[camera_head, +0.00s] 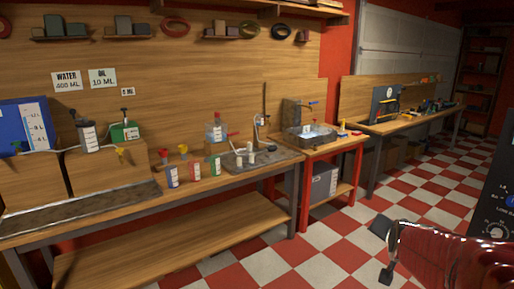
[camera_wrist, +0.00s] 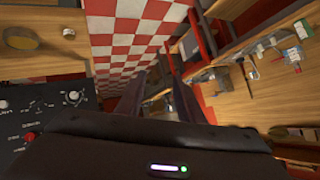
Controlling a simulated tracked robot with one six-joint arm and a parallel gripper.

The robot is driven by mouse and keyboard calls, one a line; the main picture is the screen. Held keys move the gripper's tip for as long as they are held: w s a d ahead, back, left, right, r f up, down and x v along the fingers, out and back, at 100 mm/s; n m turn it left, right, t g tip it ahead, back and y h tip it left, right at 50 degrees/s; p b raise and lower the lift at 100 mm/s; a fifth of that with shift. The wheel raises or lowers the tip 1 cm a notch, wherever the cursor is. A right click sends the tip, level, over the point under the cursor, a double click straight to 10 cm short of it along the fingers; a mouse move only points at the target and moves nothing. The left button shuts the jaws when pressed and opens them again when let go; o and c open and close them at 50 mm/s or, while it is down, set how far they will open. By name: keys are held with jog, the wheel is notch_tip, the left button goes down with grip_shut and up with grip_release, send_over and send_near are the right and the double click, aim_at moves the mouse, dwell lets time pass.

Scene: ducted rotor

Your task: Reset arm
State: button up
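My gripper (camera_head: 383,250) is at the lower right of the head view, in front of the checkered floor. Its two dark fingertips are apart with nothing between them. The wrist view also shows my gripper (camera_wrist: 157,90) with both fingers spread and empty. My arm, with a shiny reddish cover, reaches in from the right edge of the head view. The gripper is away from the benches and touches nothing that I can see.
A long wooden workbench (camera_head: 75,207) with bottles and colored cups stands at the left. A red table (camera_head: 322,145) with a basin (camera_head: 318,134) adjoins it. Another bench (camera_head: 420,118) with tools stands farther back. The red-and-white floor (camera_head: 330,235) between them is clear.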

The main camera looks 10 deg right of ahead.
jog(key=s+a+n+g+y, duration=0.1)
jog(key=s+a+n+y, duration=0.35)
jog(key=a, duration=1.05)
jog(key=s+a+f+n+g, duration=0.1)
jog(key=s+a+n+g, duration=0.2)
jog(key=s+a, duration=0.9)
jog(key=s+n+y, duration=0.1)
jog(key=s+n, duration=0.2)
jog(key=s, duration=0.1)
jog(key=shift+f, duration=0.15)
jog(key=shift+s+n, duration=0.1)
jog(key=shift+n, duration=0.15)
